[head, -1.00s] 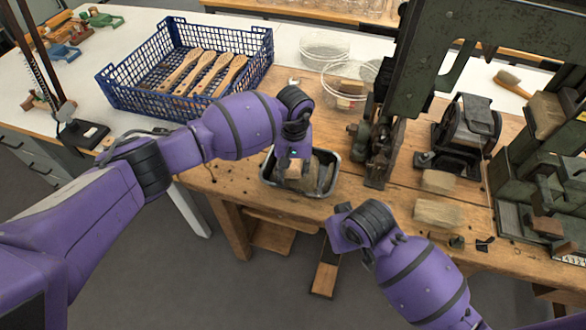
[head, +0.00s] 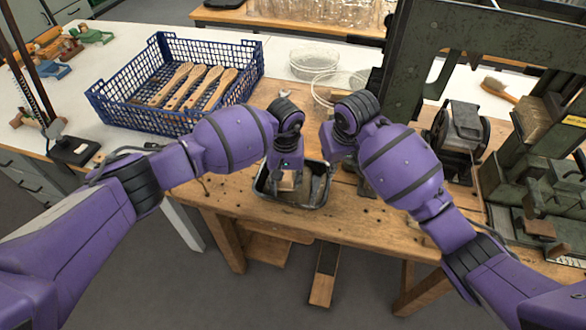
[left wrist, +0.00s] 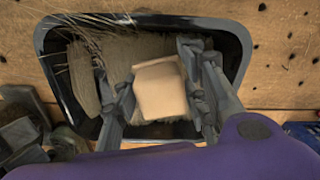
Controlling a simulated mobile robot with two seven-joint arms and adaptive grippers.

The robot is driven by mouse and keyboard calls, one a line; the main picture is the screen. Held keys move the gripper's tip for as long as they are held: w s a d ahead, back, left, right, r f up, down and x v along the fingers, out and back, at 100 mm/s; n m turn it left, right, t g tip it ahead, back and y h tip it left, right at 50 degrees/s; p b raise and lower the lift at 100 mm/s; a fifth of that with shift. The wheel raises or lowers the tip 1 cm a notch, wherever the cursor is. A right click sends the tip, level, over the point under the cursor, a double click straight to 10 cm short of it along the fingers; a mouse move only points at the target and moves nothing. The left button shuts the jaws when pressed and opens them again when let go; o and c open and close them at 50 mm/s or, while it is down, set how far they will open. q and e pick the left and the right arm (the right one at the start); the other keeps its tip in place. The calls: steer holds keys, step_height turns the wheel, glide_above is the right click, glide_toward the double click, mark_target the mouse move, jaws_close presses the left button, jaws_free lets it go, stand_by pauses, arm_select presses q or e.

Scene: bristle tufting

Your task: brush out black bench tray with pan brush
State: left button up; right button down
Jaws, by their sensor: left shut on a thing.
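The black bench tray (head: 262,200) stands near the front edge of the wooden bench. It also shows in the left wrist view (left wrist: 238,28), with greyish-tan bristle bundles (left wrist: 140,52) in it and loose bristles over one corner. My left gripper (head: 287,175) reaches down into the tray. In the left wrist view its fingers (left wrist: 162,95) are shut on a pale wooden block (left wrist: 158,85); its underside is mostly hidden. My right gripper (head: 338,150) is just right of the tray, its fingertips hidden. A brush with a wooden handle (head: 511,97) lies at the bench's back right.
A blue crate (head: 110,110) with several wooden brush handles (head: 195,86) stands at the back left. Clear round dishes (head: 314,60) sit behind the tray. A green press frame (head: 404,65) and a dark machine (head: 460,130) stand on the right. Dark specks dot the bench.

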mark_target(329, 179)
steer(key=shift+f, duration=1.3)
steer(key=shift+f, duration=0.85)
stand_by(0.5)
arm_select(q)
steer(key=shift+f, duration=1)
arm_select(e)
steer(key=shift+s, duration=0.1)
